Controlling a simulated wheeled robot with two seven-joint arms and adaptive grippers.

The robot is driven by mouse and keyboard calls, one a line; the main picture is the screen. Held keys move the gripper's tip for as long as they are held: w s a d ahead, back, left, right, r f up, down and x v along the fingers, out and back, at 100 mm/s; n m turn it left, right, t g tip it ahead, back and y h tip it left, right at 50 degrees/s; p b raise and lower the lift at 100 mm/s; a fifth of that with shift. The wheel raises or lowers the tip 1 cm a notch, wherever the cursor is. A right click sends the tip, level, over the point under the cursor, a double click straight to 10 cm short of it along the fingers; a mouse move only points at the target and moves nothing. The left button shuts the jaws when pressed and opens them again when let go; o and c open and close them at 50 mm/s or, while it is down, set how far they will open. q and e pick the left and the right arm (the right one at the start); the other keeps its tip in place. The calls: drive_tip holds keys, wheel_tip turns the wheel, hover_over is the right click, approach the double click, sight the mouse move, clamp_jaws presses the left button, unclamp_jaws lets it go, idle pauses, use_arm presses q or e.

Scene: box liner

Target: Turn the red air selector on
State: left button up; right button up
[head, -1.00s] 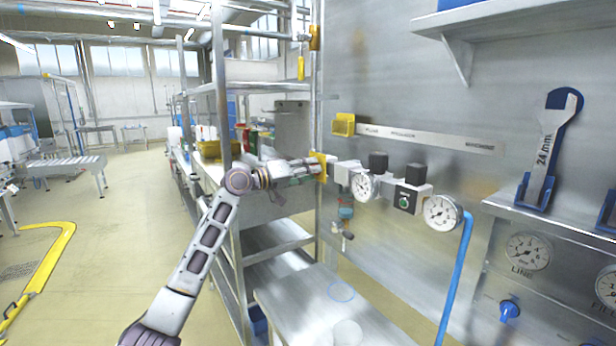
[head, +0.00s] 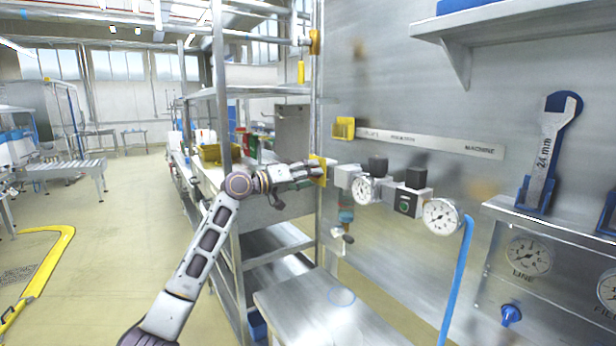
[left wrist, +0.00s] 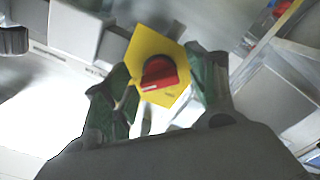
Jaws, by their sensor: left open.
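The red air selector (left wrist: 160,75) is a round red knob with a raised grip on a yellow plate (left wrist: 157,42), seen in the left wrist view. In the head view the yellow plate (head: 318,170) shows edge-on at the left end of the air unit, and the red knob is hidden there. My left gripper (left wrist: 158,92) is open. Its green-padded fingers stand on either side of the knob, with the left finger over the plate's edge. I cannot tell whether they touch the knob. In the head view my left gripper (head: 310,171) is right at the plate. My right gripper is out of view.
The air unit's gauges (head: 441,216) and black-topped blocks (head: 408,202) run right along the metal wall, with a blue hose (head: 456,285) hanging down. A metal rack (head: 229,190) stands close behind my left arm. A low steel table (head: 320,310) is below.

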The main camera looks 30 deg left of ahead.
use_arm(q)
drive_tip(key=v, duration=1.2)
idle(0.6)
idle(0.4)
